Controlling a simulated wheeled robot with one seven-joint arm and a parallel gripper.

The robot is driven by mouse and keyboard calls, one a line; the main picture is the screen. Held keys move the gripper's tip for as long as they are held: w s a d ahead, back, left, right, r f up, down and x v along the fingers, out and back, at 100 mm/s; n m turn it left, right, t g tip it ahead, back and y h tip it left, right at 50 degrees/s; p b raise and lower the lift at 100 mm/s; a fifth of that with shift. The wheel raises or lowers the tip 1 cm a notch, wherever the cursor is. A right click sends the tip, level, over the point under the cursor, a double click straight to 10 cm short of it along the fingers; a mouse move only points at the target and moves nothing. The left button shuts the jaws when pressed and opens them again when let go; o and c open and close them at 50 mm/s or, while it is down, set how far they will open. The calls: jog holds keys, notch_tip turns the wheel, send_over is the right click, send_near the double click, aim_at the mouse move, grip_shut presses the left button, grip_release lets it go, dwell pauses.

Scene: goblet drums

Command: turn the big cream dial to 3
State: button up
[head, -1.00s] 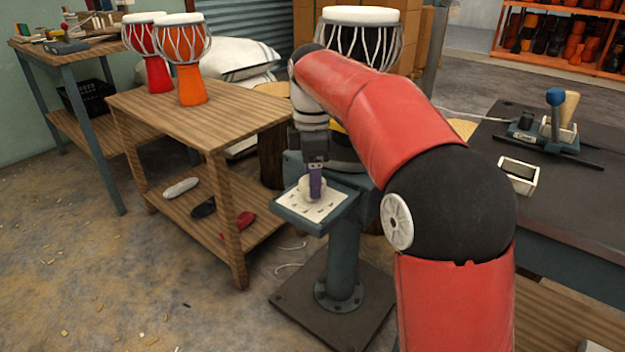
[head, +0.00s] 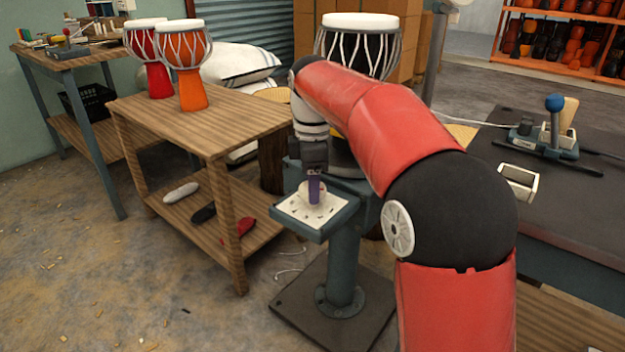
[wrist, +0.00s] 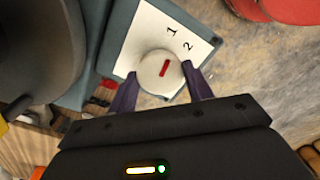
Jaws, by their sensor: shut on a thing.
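The cream dial (head: 309,187) sits on a white numbered plate (head: 296,208) on a grey pedestal stand. In the wrist view the dial (wrist: 153,77) is round, with a red mark that lines up roughly with the printed 1; a 2 shows to its right. A 3 cannot be made out; part of the plate is hidden by the dial and fingers. My gripper (wrist: 161,73) has one purple finger on each side of the dial and is shut on it. In the head view my gripper (head: 314,188) points down onto the dial.
A wooden table with a red drum (head: 155,60) and an orange drum (head: 190,65) stands left of the pedestal. A dark drum (head: 358,45) stands behind it. A dark bench (head: 555,215) with a blue-knobbed lever device (head: 553,125) is at right.

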jog(key=m+p, duration=0.2)
jog(key=shift+r+m, duration=0.2)
jog(key=shift+m, duration=0.1)
jog(key=m+p, duration=0.3)
jog(key=m, duration=0.1)
jog(key=shift+m+p, duration=0.3)
jog(key=shift+p, duration=0.1)
jog(key=m+p, duration=0.2)
jog(key=m, duration=0.2)
jog(key=shift+f, duration=0.1)
jog(key=shift+f+m+p, duration=0.1)
jog(key=shift+m+p, duration=0.95)
jog(key=shift+m, duration=0.95)
jog(key=o, duration=1)
